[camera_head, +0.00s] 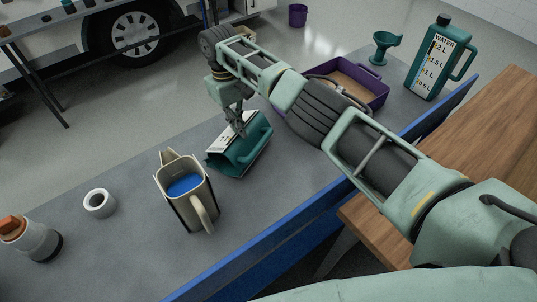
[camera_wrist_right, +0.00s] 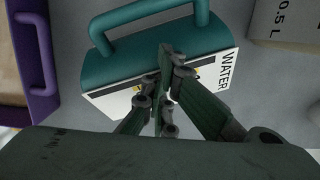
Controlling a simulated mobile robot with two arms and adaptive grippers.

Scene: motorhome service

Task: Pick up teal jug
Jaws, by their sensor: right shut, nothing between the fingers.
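A teal jug (camera_head: 252,152) lies on its side on the grey bench top, its handle towards the front. In the right wrist view the teal jug (camera_wrist_right: 150,62) shows its handle at the top and a white label reading "WATER". My right gripper (camera_head: 238,130) is above the jug, pointing down, shut and empty. Its fingertips (camera_wrist_right: 166,82) overlap the jug's label side in the wrist view; I cannot tell if they touch it. A second teal container (camera_head: 428,68), with a cap and a litre scale, stands upright at the far right. My left gripper is out of view.
A cream jug (camera_head: 168,194) of blue liquid stands close left of the lying jug. A purple tray (camera_head: 376,92) and teal funnel (camera_head: 384,44) are behind my arm. A blue edge (camera_head: 262,250) lines the bench front.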

